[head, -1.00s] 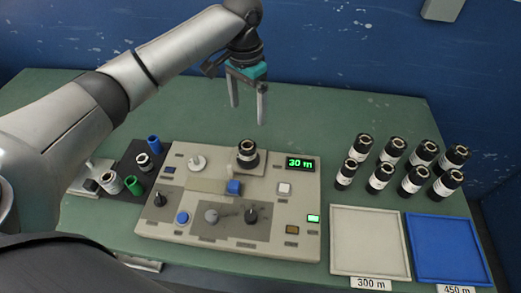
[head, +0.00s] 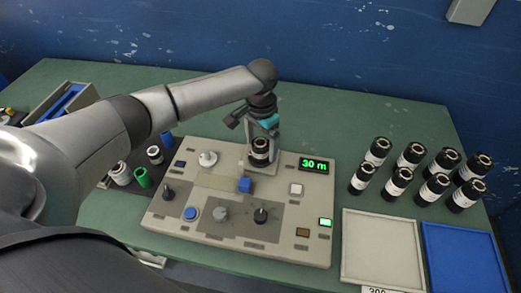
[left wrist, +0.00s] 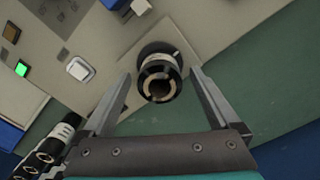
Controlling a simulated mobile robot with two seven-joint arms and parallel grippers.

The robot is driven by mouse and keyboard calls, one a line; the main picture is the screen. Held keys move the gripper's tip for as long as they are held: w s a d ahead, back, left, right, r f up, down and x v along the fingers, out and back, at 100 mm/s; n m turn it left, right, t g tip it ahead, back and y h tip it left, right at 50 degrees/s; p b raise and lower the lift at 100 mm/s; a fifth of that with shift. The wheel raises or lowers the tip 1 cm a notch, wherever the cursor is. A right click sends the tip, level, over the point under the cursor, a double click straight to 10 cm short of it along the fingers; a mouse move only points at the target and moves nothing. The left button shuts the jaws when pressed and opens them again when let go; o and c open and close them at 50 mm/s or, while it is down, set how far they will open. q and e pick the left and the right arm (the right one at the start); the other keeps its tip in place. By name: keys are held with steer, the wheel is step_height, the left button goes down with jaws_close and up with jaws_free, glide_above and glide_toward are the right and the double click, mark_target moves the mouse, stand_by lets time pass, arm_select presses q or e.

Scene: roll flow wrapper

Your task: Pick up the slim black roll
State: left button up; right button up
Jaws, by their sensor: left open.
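A slim black roll with a pale label band (head: 260,151) stands upright on the control panel machine (head: 180,214), beside the green "30 m" display (head: 313,165). My left gripper (head: 262,143), with teal on its body, is over this roll from behind. In the left wrist view the roll (left wrist: 160,80) sits between the two open fingers of my left gripper (left wrist: 160,76), with a gap on both sides. I see its hollow end facing the camera. My right gripper is not in view.
Several similar black rolls (head: 410,155) stand at the right, behind a white tray (head: 383,250) and a blue tray (head: 462,262). Blue, white and green spools (head: 143,178) stand left of the machine. The table's back (head: 350,115) is clear.

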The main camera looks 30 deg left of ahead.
arm_select(q)
steer(key=shift+f, duration=0.1)
steer(key=c, duration=1.5)
